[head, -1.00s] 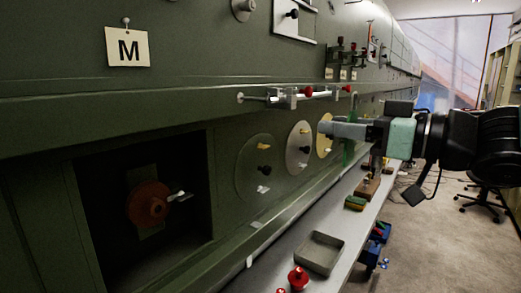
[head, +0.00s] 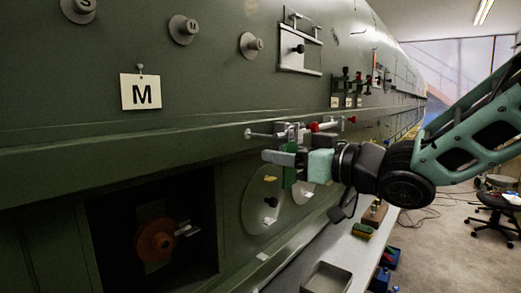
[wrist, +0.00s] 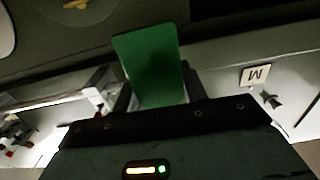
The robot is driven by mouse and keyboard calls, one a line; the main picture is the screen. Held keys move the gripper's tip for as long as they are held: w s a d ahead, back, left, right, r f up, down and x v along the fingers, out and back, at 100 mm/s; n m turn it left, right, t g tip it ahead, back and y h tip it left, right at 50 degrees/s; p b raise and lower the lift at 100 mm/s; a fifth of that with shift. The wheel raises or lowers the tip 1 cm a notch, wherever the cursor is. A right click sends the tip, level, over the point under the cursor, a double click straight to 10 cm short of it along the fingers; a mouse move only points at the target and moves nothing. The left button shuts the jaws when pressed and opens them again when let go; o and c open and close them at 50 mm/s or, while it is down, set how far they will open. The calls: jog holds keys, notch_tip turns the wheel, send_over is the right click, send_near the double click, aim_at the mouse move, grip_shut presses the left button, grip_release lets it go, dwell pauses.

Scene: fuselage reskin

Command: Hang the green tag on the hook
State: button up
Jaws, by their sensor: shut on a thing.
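The green tag (head: 289,178) is a flat green plate. A white tag marked M (head: 141,93) hangs from a small peg (head: 140,70) on the wall, up and left of my gripper. It also shows in the wrist view (wrist: 257,76). I cannot tell which fitting is the task's hook; several pegs and rods stick out of the wall.
A horizontal rod with a clamp and red knob (head: 314,127) is just above my gripper. Round knobs (head: 183,28) sit higher on the wall. An opening with an orange valve (head: 157,240) is at lower left. A grey tray (head: 327,278) sits on the bench below.

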aim_at(247, 149)
jog(key=p+x, duration=0.2)
jog(key=x, duration=0.4)
jog(key=shift+s+f, duration=0.1)
jog(key=shift+f, duration=0.45)
jog(key=shift+f, duration=0.1)
jog(key=shift+f, duration=0.25)
jog(key=o, duration=1)
jog(key=shift+r, duration=0.1)
jog(key=shift+r, duration=0.15)
